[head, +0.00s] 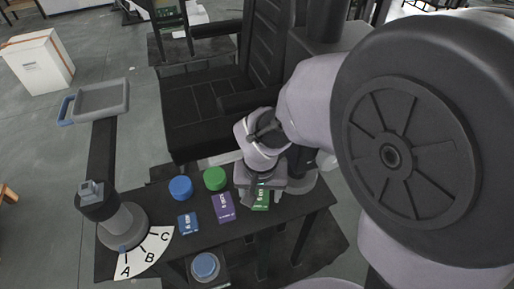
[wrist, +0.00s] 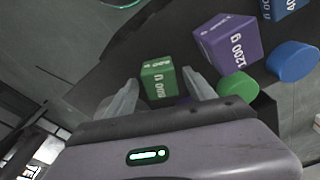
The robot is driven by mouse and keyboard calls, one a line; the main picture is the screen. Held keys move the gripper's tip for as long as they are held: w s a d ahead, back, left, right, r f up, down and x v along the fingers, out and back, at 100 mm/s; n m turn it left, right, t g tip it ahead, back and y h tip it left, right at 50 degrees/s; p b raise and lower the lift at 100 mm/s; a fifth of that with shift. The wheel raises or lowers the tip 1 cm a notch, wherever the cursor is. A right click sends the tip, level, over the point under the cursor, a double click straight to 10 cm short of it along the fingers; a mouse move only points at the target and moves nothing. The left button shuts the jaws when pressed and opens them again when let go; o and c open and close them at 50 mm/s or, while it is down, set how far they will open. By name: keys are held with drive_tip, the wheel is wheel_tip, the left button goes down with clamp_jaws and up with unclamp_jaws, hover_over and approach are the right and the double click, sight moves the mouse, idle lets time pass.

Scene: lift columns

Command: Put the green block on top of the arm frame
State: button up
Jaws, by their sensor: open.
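The green block (head: 261,200) stands on the dark table in the head view, partly hidden behind my gripper (head: 262,188). In the wrist view the green block (wrist: 158,82) shows white lettering and lies between the tips of my open gripper (wrist: 160,78). I cannot tell whether either finger touches it. A grey rimmed frame (head: 101,98) with a blue handle sits at the end of a black arm (head: 101,150) on the left, and I take it for the arm frame. It looks empty and is far to the left of my gripper.
A purple block (head: 223,207) and a blue block (head: 187,223) stand left of the green one. Green (head: 215,178) and blue (head: 180,188) discs sit behind them. A lettered dial (head: 148,255) surrounds a grey post (head: 124,225). A black chair (head: 205,110) stands behind.

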sight(260, 200)
wheel_tip(260, 200, up, 12)
drive_tip(key=s+p, duration=0.2)
drive_tip(key=p, duration=0.3)
drive_tip(key=s+d+r+m+t+y, duration=0.2)
drive_tip(key=s+d+r, duration=0.4)
drive_tip(key=s+r, duration=0.3)
drive_tip(key=shift+d+r+m+t, duration=0.45)
drive_tip(key=shift+m+t, duration=0.15)
drive_tip(key=shift+t, duration=0.6)
